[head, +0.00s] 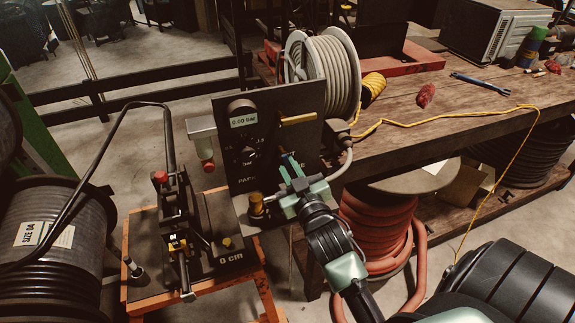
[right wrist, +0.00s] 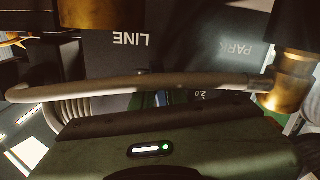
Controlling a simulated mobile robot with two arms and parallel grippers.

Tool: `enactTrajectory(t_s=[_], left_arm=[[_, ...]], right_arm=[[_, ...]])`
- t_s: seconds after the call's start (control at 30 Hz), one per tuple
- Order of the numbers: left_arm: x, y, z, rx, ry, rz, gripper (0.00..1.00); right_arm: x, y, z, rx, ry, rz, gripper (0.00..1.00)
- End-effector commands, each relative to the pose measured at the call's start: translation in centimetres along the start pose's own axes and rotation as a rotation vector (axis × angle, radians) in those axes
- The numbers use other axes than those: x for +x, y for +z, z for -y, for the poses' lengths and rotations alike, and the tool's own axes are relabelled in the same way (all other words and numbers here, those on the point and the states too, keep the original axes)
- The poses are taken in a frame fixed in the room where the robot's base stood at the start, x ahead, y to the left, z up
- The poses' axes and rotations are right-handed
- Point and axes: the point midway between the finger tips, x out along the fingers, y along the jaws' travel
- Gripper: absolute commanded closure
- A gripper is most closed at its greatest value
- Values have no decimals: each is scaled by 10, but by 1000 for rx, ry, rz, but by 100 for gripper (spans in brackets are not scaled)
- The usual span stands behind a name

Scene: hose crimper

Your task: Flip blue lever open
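A dark upright panel (head: 243,160) with a gauge and dial stands in the middle of the head view. A slim teal-blue piece (head: 290,164), which looks like the blue lever, sticks out at the panel's lower right. My right gripper (head: 302,190), with pale green fingers, is right at this piece; I cannot tell whether they touch. In the right wrist view a small blue bit (right wrist: 180,97) shows past the gripper body, largely hidden behind a grey hose (right wrist: 130,88). The finger gap is not clear. My left gripper is not in view.
Brass fittings (right wrist: 292,82) flank the panel's lower part. A black-handled crimper (head: 178,205) stands on an orange-framed stand at left. A hose reel (head: 322,72) and wooden bench (head: 440,125) lie behind at right.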

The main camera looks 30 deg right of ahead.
Motion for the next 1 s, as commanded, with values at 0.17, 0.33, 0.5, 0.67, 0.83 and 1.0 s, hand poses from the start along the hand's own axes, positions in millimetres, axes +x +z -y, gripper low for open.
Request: enactTrajectory(t_s=[0.17, 0.33, 0.5, 0.67, 0.83, 1.0], left_arm=[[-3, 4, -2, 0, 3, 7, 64], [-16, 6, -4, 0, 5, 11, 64], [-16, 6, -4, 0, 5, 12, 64], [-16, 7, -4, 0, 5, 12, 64], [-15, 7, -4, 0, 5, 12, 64], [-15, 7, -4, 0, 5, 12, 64]], right_arm=[[0, -2, 1, 27, 0, 0, 100], [0, -4, 6, 221, 0, 2, 100], [0, -2, 8, 272, 0, -1, 100], [0, -2, 8, 271, -1, -2, 100], [0, -2, 8, 269, -1, -2, 64], [0, -2, 8, 267, 0, -1, 64]])
